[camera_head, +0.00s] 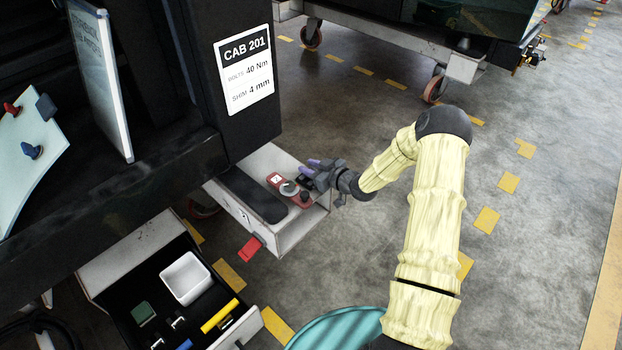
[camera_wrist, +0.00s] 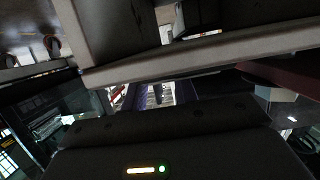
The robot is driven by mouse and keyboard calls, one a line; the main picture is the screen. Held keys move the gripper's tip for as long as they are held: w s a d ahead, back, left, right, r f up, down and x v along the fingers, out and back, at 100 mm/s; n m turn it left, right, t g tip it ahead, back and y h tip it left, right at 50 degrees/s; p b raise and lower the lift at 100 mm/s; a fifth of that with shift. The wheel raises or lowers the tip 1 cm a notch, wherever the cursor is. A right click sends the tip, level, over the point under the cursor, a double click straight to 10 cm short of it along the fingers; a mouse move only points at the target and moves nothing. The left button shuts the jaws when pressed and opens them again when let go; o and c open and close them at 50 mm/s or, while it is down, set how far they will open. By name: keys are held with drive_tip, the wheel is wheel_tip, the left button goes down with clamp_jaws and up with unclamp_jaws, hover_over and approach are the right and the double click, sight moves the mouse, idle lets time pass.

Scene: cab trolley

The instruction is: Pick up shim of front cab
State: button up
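A white sign reading "CAB 201, BOLTS 40 Nm, SHIM 4 mm" (camera_head: 245,70) is on the dark cab post. Below it, a red piece (camera_head: 275,180) with a white label, a round silver part (camera_head: 289,188) and a black knob lies on a pale metal ledge (camera_head: 300,236). I cannot tell which part, if any, is the shim. My gripper (camera_head: 311,172) is just above and right of the red piece, pointing left. In the wrist view its purple fingers (camera_wrist: 158,94) stand apart, with a pale striped surface visible between them. Contact cannot be made out.
An open drawer below holds a white bowl (camera_head: 186,277), a green block (camera_head: 143,313), a yellow bar (camera_head: 220,315) and small parts. A red tag (camera_head: 250,248) hangs at the ledge. A wheeled trolley (camera_head: 465,66) stands behind. The floor at right is clear.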

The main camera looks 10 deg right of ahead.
idle(0.4)
clamp_jaws()
drive_tip(key=shift+r, duration=0.15)
wheel_tip(320, 180, up, 10)
drive_tip(key=p, duration=0.4)
idle(0.4)
